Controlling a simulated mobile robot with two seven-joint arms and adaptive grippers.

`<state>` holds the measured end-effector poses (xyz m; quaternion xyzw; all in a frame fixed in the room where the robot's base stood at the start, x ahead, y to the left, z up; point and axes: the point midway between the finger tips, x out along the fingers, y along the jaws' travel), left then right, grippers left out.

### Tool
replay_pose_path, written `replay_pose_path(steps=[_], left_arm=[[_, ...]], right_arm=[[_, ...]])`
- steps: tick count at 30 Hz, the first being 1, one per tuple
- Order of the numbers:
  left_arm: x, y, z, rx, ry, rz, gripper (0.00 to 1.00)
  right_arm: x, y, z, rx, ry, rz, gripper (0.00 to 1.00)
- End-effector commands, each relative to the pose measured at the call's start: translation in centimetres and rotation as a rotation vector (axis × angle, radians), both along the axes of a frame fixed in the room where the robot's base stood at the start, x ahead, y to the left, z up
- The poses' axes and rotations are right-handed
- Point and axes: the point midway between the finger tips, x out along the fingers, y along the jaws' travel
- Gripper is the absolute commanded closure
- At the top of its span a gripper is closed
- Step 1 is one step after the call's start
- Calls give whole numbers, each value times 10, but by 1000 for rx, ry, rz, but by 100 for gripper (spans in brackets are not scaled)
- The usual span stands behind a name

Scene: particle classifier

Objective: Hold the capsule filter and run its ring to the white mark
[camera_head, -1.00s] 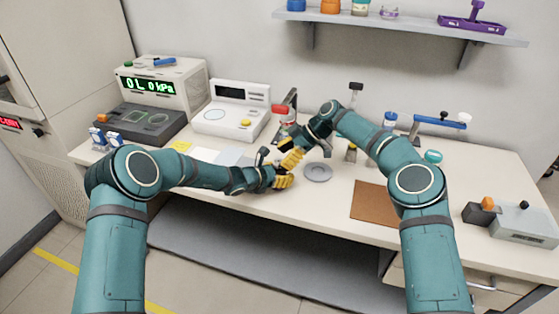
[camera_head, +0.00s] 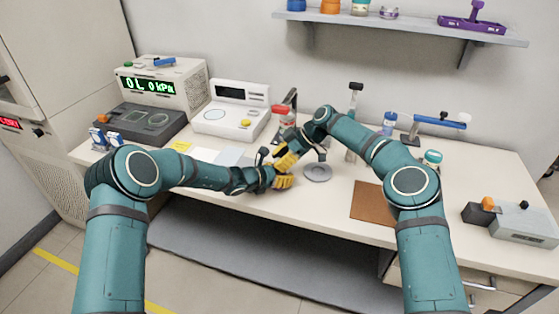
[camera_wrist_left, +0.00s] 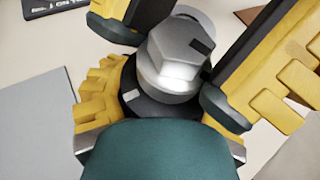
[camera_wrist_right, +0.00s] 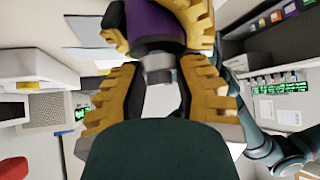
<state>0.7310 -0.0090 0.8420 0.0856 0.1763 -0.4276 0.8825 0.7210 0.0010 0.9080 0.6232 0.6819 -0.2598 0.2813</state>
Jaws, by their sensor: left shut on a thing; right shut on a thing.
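The capsule filter lies between my two grippers, mostly hidden in the head view. In the left wrist view its faceted grey metal end (camera_wrist_left: 178,55) carries a dark mark, and a black collar (camera_wrist_left: 152,108) below it carries a short white mark (camera_wrist_left: 132,95). In the right wrist view its purple body (camera_wrist_right: 155,22) sits between the left gripper's yellow fingers. My left gripper (camera_head: 281,179) is shut on the body. My right gripper (camera_head: 287,158) is shut on the grey end part, opposite the left one. I cannot tell whether the marks line up.
A grey round dish (camera_head: 318,173) stands just right of the grippers. A brown mat (camera_head: 372,203) lies further right. A white instrument (camera_head: 232,110) and a pressure display box (camera_head: 165,88) stand at the back left. A blue-handled stand (camera_head: 437,122) is at the back right.

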Motion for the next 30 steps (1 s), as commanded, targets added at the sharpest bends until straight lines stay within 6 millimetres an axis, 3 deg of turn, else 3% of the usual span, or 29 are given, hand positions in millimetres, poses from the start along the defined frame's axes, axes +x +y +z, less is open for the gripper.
replay_pose_path(steps=[20, 21, 24, 30], left_arm=[[0, -3, 3, -6, -4, -5, 97], [0, -3, 3, -6, -4, -5, 97], [0, -3, 3, -5, -4, -4, 97], [0, -2, 2, -4, -3, -2, 97]], right_arm=[[0, 1, 0, 2, -2, -132, 100], [0, 1, 0, 2, -1, -132, 62], [0, 1, 0, 1, -1, -132, 34], [0, 0, 0, 1, -1, -132, 34]])
